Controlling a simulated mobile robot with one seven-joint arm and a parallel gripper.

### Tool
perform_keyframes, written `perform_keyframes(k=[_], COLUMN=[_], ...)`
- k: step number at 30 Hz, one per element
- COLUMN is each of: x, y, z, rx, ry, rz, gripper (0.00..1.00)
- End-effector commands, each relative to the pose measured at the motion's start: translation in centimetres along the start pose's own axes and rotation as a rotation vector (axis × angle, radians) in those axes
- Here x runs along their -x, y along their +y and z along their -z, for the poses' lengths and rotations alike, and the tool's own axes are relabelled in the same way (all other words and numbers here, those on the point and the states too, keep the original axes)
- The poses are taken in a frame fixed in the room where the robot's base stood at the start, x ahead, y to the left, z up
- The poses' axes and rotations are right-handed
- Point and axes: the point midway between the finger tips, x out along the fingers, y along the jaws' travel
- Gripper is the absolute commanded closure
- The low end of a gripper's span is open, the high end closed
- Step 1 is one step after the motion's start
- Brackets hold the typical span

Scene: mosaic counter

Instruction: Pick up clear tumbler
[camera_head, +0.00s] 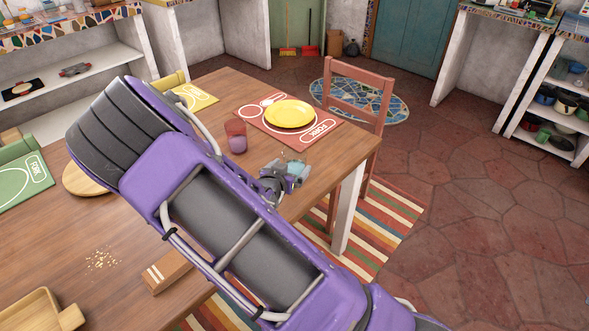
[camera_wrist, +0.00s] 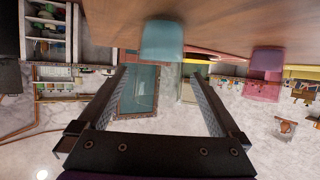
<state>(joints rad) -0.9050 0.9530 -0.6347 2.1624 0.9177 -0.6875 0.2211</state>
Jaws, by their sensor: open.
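The clear tumbler (camera_head: 297,170), tinted bluish-green, stands near the table's right edge, partly hidden behind my gripper (camera_head: 276,184). In the wrist view, which looks upside down, the tumbler (camera_wrist: 162,42) hangs from the tabletop at the upper middle. I see no contact.
A pink-red cup (camera_head: 236,137) stands on the wooden table (camera_head: 225,90) left of the tumbler. A yellow plate (camera_head: 290,114) lies on a red placemat (camera_head: 320,139) behind it. A wooden chair (camera_head: 345,95) stands at the far right side. A wooden block (camera_head: 166,272) lies nearer.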

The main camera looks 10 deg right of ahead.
Motion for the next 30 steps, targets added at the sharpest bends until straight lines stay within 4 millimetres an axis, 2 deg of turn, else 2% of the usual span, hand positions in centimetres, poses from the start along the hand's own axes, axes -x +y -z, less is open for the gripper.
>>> perform_keyframes(k=[3,8,18,26,27,30], x=[-1.6,-2.4,-6.9,-7.3,-7.3,-7.3], y=[0.1,0.0,0.0,0.0,0.0,0.0], z=[0.0,0.0,-0.1,0.0,0.0,0.0], rx=[0.000,0.001,0.001,0.001,0.000,0.000], ry=[0.000,0.001,0.000,0.000,0.000,0.000], rz=[-0.002,0.000,-0.001,0.001,0.000,0.001], gripper=[0.00,0.00,0.00,0.00,0.02,0.20])
